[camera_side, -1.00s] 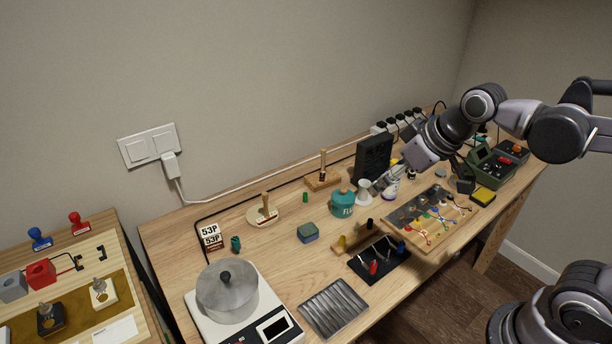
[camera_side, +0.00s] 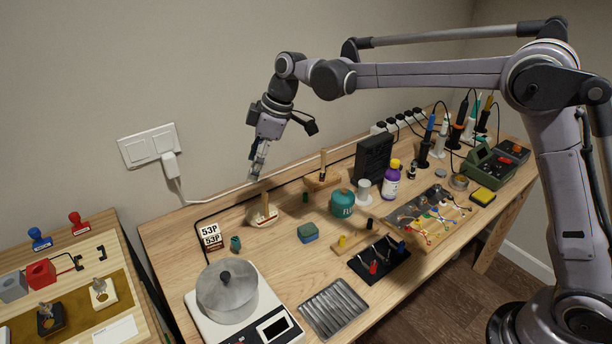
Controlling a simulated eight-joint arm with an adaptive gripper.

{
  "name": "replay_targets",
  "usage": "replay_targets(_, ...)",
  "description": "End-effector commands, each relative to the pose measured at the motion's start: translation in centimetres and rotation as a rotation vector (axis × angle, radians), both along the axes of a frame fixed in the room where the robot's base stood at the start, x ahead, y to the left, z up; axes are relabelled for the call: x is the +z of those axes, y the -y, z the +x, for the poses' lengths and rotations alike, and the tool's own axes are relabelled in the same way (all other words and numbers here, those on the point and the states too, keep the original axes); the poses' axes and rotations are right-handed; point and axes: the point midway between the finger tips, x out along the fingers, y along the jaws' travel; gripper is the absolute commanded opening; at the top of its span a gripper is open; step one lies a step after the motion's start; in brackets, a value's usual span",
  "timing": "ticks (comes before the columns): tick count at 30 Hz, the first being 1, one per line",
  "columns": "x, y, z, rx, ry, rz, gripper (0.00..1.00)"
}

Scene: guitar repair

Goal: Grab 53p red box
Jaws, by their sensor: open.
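A small item marked "53P" twice (camera_side: 211,236) stands on the wooden workbench (camera_side: 165,245) near its left back edge. Its faces look white, with a dark reddish-brown band low down; whether it is a box is too small to tell. My gripper (camera_side: 255,174) is open and empty, pointing down. It appears above the round wooden stand with a peg (camera_side: 262,216), up and to the right of the 53P item in the picture.
A teal piece (camera_side: 235,243) stands just right of the 53P item. A scale (camera_side: 262,327) with a metal pot (camera_side: 227,291) is in front. A cable runs behind. A red block (camera_side: 41,274) sits on the separate left board.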

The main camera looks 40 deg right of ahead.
Motion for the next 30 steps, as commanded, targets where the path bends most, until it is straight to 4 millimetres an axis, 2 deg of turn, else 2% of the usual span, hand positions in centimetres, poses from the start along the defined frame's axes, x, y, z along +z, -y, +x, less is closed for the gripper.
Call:
replay_targets(1, -1.2, -1.1, 1.0, 0.045, -0.006, 0.001, 0.62)
replay_targets(6, -4.9, -4.3, 3.3, 0.196, -0.017, 0.006, 0.62)
replay_targets(12, -8.6, -7.1, 4.6, 0.332, -0.026, 0.015, 0.62)
replay_targets(20, -10.9, -8.4, 4.9, 0.388, -0.028, 0.020, 0.62)
replay_targets(30, -14.9, -10.0, 5.2, 0.387, -0.027, 0.020, 0.62)
